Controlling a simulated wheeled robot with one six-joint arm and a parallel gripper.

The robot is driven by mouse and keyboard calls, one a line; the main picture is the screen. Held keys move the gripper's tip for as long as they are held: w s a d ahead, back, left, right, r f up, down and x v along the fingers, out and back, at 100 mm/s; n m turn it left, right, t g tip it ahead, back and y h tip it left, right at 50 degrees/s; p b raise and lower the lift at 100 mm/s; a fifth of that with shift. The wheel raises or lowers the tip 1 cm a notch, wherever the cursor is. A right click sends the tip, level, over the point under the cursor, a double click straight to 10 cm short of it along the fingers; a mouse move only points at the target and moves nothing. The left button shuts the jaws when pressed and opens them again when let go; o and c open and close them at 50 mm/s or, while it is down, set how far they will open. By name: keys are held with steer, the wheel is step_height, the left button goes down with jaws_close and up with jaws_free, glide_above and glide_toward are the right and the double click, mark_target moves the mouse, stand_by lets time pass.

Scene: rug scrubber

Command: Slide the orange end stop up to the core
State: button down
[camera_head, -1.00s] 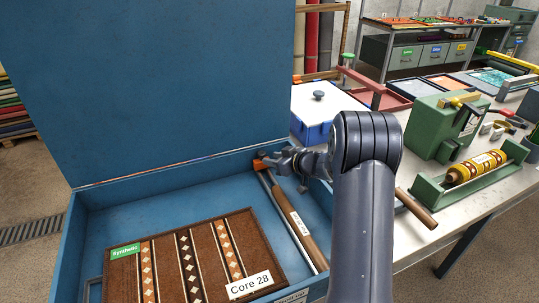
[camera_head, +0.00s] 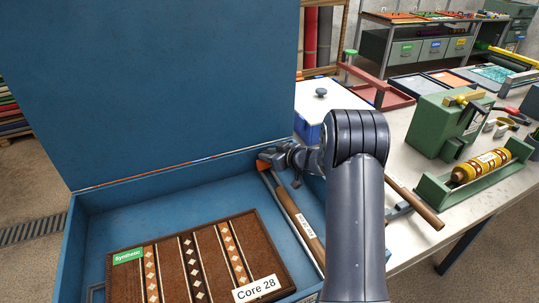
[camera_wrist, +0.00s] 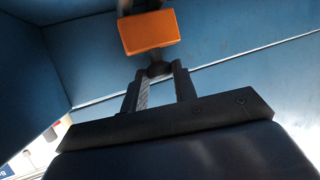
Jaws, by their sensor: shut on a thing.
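The orange end stop (camera_head: 263,166) sits at the far right corner inside the open blue box; in the wrist view it is an orange block (camera_wrist: 150,32) with a dark knob on its near side. My gripper (camera_head: 272,156) is beside it, with its fingers (camera_wrist: 159,72) shut on that knob. The core (camera_head: 312,240) is a brown tube with a white label, lying along the box's right side next to a thin metal rail. Its far end is close to the end stop; my gripper and arm partly cover this area, so I cannot tell whether they touch.
A brown patterned rug sample (camera_head: 210,262) tagged "Synthetic" and "Core 28" lies left of the core. The raised blue lid (camera_head: 180,80) stands behind. On the bench at right are a green machine (camera_head: 440,125) and a yellow roll in a green cradle (camera_head: 430,185).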

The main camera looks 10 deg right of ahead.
steer(key=s+b, duration=0.1)
steer(key=b, duration=0.2)
steer(key=shift+s+d+f, duration=0.15)
steer(key=shift+f, duration=0.05)
steer(key=s+b, duration=0.2)
steer(key=b, duration=0.1)
steer(key=s+d+b, duration=0.1)
steer(key=s+b, duration=0.2)
steer(key=b, duration=0.1)
steer(key=s+b, duration=0.2)
steer(key=b, duration=0.1)
steer(key=shift+s+d+b, duration=0.3)
steer(key=shift+s+d+r+b, duration=0.15)
steer(key=shift+s+r+b, duration=0.05)
steer(key=shift+s+b, duration=0.75)
steer(key=shift+s+r, duration=0.1)
steer(key=shift+s, duration=0.05)
steer(key=c, duration=1.5)
jaws_free()
steer(key=shift+o, duration=0.2)
